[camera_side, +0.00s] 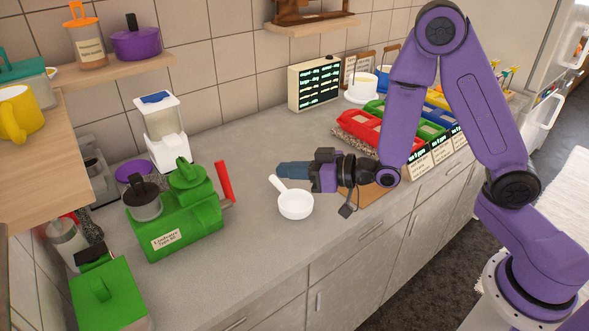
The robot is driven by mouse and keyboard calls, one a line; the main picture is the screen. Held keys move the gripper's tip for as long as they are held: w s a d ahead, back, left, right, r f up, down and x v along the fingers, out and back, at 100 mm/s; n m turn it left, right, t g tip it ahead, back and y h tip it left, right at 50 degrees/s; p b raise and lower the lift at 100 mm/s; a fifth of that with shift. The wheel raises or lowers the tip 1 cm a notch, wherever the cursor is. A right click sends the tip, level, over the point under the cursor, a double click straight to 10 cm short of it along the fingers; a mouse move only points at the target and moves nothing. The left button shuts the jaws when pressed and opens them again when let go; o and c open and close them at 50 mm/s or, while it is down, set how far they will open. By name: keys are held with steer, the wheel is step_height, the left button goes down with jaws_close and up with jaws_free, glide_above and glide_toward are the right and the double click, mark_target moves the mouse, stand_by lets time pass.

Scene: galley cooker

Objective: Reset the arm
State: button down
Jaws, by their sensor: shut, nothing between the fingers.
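My gripper (279,170) is at the end of my purple arm, above the middle of the grey counter (245,268). It points to the left and is shut with nothing held. A white pan (296,205) with a pale handle (278,184) sits on the counter just below and in front of it. The gripper overlaps the pan handle's edge in this view; I cannot tell the exact gap between them.
A green machine (180,222) with a red lever (225,182) stands left. A white dispenser (163,128) stands behind it. Colored bins (373,133) and a sign board (314,83) are at the back right. A wooden shelf (35,165) overhangs the left. The counter's front middle is clear.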

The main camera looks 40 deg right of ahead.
steer(key=shift+s+d+r, duration=0.15)
steer(key=shift+s+d, duration=0.05)
steer(key=shift+s, duration=0.2)
